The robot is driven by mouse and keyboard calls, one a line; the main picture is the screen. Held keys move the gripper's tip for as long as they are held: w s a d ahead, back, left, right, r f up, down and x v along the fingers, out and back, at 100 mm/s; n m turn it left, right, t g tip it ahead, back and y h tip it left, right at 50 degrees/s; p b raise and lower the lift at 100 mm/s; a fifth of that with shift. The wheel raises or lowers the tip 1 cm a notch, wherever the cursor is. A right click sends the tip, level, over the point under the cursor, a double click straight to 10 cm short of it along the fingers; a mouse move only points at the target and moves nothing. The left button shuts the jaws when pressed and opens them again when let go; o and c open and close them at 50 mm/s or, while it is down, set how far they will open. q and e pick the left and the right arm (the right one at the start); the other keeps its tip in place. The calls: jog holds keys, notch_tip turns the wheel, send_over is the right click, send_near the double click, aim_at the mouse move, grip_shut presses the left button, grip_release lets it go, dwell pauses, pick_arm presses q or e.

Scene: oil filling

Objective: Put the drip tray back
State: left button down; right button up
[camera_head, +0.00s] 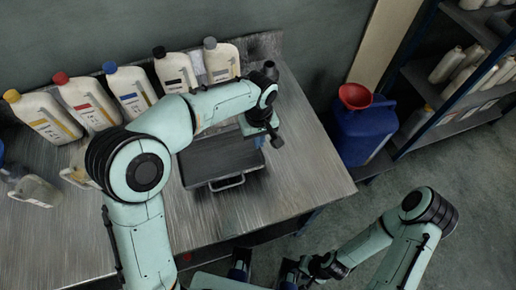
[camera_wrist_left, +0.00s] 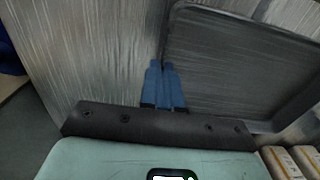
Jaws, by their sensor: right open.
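The drip tray (camera_head: 215,160) is a dark, shallow rectangular tray with a light handle at its front, on the metal workbench in the head view. In the left wrist view, the tray (camera_wrist_left: 235,65) fills the upper right. My left gripper (camera_head: 262,138) is at the tray's right side. In the left wrist view, the blue fingers of my left gripper (camera_wrist_left: 162,75) are close together at the tray's rim and appear shut on it. The fingertip contact is partly hidden. My right gripper (camera_head: 265,269) is open and empty at the bottom of the head view, in front of the workbench.
Several oil jugs (camera_head: 130,92) stand along the wall at the back of the workbench (camera_head: 300,170). A blue canister (camera_head: 362,132) with a red funnel (camera_head: 355,96) stands right of the bench. A shelf (camera_head: 450,75) holds more bottles. The bench's right part is clear.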

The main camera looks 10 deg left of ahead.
pick_arm(q)
notch_tip(320, 180, down, 5)
jog(key=shift+f, duration=0.15)
jog(key=shift+b, duration=0.3)
jog(key=c, duration=1.8)
grip_release()
jog(key=shift+f, duration=0.2)
jog(key=o, duration=0.4)
jog(key=shift+o, duration=0.2)
notch_tip(320, 180, up, 12)
jog(key=shift+r+p, duration=0.25)
jog(key=shift+p, duration=0.6)
